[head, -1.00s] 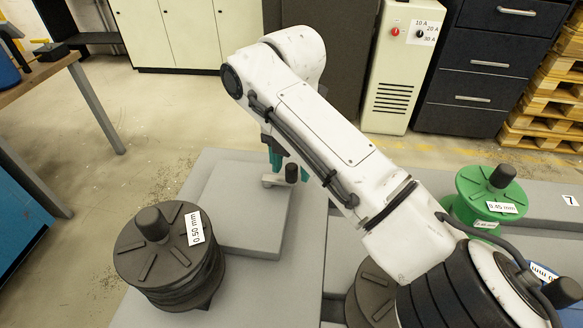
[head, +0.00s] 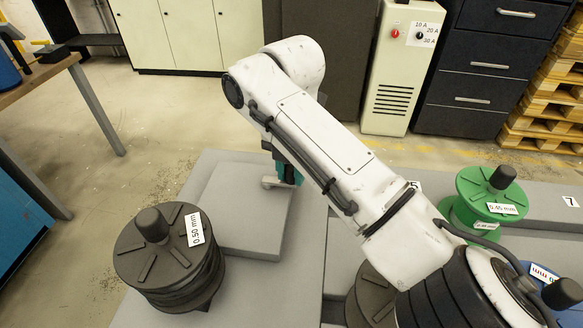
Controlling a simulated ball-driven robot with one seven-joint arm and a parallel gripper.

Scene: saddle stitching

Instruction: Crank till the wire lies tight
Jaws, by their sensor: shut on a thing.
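My gripper (head: 289,172) shows only as teal fingers below my white arm, over the raised grey block. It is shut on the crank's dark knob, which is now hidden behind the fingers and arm. A short light grey piece of the crank (head: 270,182) sticks out to the left of the fingers. The rest of the crank and the wire it acts on are hidden. A black spool (head: 180,262) labelled 0.50 mm stands upright at the front left.
A green spool (head: 487,199) labelled 0.45 mm stands at the right. A blue spool (head: 541,271) and another dark spool (head: 369,297) are partly hidden by my arm. The grey block (head: 245,222) is bare between the black spool and the crank.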

